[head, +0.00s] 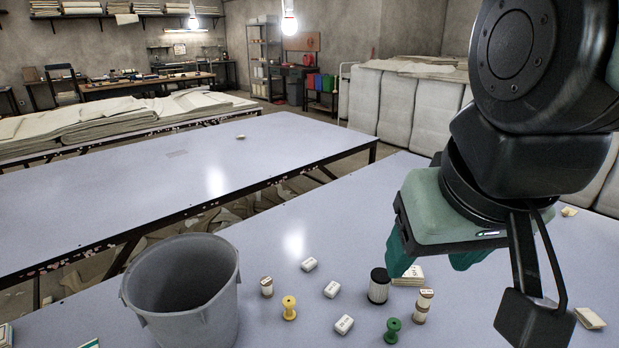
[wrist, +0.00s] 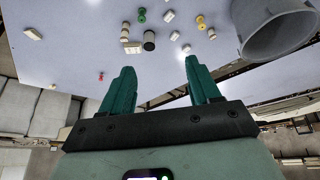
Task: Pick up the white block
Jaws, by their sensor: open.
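Several small white blocks with dark print lie on the pale table (head: 270,240). In the head view one white block (head: 309,265) is farthest back, a second white block (head: 331,289) lies in the middle, and a third white block (head: 344,324) is nearest. They also show in the wrist view as the far block (wrist: 187,49), middle block (wrist: 175,35) and near block (wrist: 168,15). My gripper (head: 432,262) has teal fingers and hovers above the table, to the right of the blocks. In the wrist view its fingers (wrist: 160,65) are apart with nothing between them.
A grey bin (head: 185,290) stands left. Near the blocks are a yellow spool (head: 289,307), green spool (head: 392,330), black-and-white spool (head: 378,286), small jar (head: 267,287), stacked jars (head: 423,305) and pale cards (head: 410,277). The table behind the blocks is clear.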

